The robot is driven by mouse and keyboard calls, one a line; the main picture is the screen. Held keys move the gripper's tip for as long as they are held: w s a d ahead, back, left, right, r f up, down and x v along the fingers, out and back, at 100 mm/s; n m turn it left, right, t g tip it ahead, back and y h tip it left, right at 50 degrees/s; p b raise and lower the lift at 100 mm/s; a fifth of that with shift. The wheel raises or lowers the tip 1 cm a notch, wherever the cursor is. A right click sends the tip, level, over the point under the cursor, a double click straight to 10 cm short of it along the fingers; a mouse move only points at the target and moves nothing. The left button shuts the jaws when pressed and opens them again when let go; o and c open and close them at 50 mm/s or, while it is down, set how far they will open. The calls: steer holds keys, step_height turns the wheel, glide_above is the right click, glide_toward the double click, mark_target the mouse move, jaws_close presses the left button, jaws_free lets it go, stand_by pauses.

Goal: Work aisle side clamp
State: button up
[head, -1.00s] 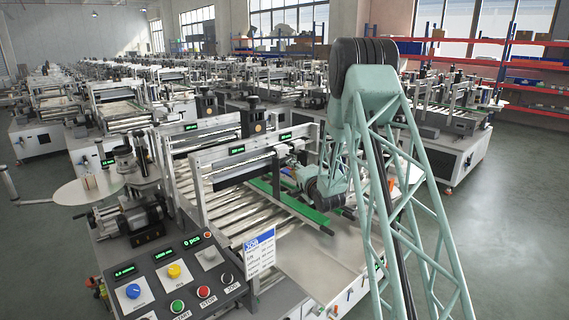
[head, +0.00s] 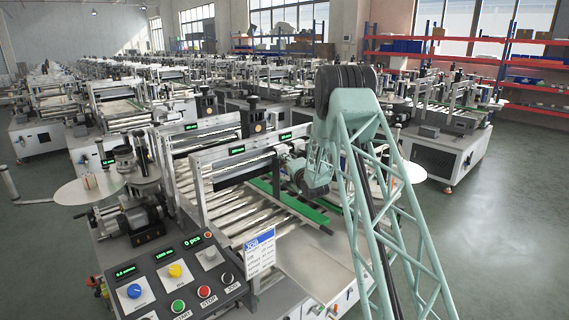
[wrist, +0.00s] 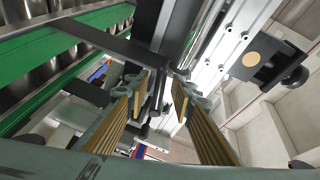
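The near labelling machine has a silver crossbar frame (head: 222,178) over its rollers, with green guide rails (head: 290,203) along them. I cannot pick out the aisle side clamp with certainty. In the wrist view, my gripper (wrist: 160,88) has its two brown-padded fingers apart. A dark upright rod and bracket (wrist: 154,108) show in the gap between the fingers; I cannot tell whether anything touches them. In the head view, my forearm and wrist hang over the roller bed beside the crossbar's right end, and the fingertips cannot be made out.
A control panel (head: 178,282) with coloured buttons and a job card (head: 260,253) are at the near front. A pale plate (head: 318,262) is clear on the machine's near end. A black block with a brown disc (wrist: 256,60) is right of my fingers in the wrist view.

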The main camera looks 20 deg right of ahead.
steer(key=shift+w, duration=0.15)
jaws_close()
